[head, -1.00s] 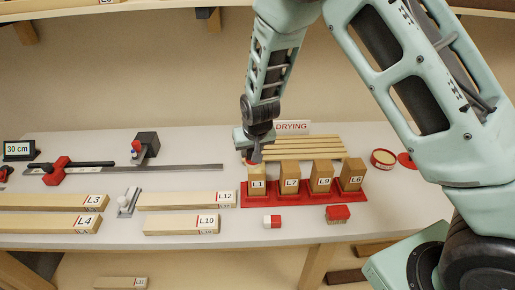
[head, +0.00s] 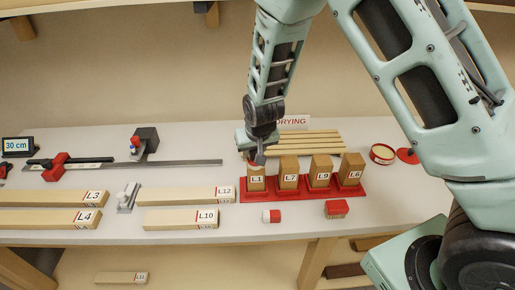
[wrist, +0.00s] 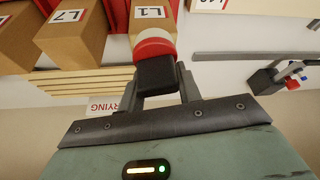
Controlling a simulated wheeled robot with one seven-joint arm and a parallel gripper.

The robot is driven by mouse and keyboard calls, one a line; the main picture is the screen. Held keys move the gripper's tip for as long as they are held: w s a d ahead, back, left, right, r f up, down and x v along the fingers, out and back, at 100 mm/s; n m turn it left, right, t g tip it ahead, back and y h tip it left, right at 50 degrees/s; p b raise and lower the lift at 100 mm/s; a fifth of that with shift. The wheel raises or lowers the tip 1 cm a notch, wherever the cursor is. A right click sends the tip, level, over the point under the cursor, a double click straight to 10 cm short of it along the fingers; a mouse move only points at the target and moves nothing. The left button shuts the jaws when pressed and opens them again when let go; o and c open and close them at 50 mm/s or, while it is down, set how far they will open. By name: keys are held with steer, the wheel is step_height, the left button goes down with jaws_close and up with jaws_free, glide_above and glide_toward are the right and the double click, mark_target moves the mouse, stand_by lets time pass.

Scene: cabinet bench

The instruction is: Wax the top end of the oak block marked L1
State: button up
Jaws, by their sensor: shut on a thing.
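The oak block marked L1 (head: 257,183) stands upright at the left end of a red rack (head: 300,196). My gripper (head: 259,157) is right above its top end. In the wrist view my gripper (wrist: 160,85) is shut on a black handle (wrist: 157,75) with a round red and white pad (wrist: 153,43). The pad is at the top end of block L1 (wrist: 150,20) and seems to touch it. The pad hides most of that end, so I cannot tell how it looks. An open round tin (head: 382,153) with a pale filling stands at the right.
Upright blocks L7 (head: 289,178), L9 (head: 319,176) and L6 (head: 350,174) share the rack. A drying rack of pale slats (head: 305,143) is behind. A red lid (head: 408,155), a small red-white piece (head: 271,216) and a red block (head: 336,209) lie near. Boards lie left.

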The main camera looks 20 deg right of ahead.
steer(key=shift+w+a, duration=0.1)
steer(key=shift+a, duration=0.45)
steer(key=shift+w+d+r+b, duration=0.15)
steer(key=shift+w+d, duration=0.15)
steer(key=shift+d, duration=0.25)
steer(key=shift+w+d+f+b, duration=0.1)
steer(key=shift+w+d, duration=0.2)
steer(key=shift+d, duration=0.2)
steer(key=shift+w+d+r+b, duration=0.15)
steer(key=shift+w+d, duration=0.15)
steer(key=shift+d, duration=0.25)
steer(key=shift+s+a+f, duration=0.2)
steer(key=shift+s+a, duration=0.2)
steer(key=shift+a, duration=0.4)
steer(key=shift+r+p, duration=2.45)
steer(key=shift+r, duration=0.55)
step_height(320, 180, up, 3)
steer(key=shift+p, duration=1.15)
